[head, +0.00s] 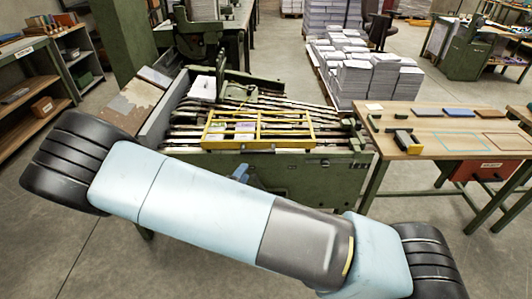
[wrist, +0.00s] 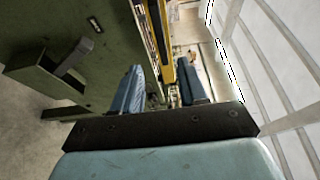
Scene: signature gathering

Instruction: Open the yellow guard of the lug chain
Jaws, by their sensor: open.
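The yellow guard (head: 290,144) is a barred frame lying over the lug chain (head: 180,122) of the green machine. Pale printed pieces show through its bars. My gripper (head: 240,173) is low in front of the guard's near edge, by the machine's green side; my arm hides part of it in the head view. In the wrist view, my gripper (wrist: 162,90) has its two blue fingers apart. A yellow bar of the guard (wrist: 157,40) runs ahead of the gap between them. I cannot tell whether the fingers touch it.
A wooden table (head: 440,122) with a yellow and black tool (head: 408,143) stands right of the machine. Stacks of paper (head: 370,80) stand on pallets behind. Shelves (head: 40,85) stand at the left. A green panel with a protruding block (wrist: 72,58) is close left of my gripper.

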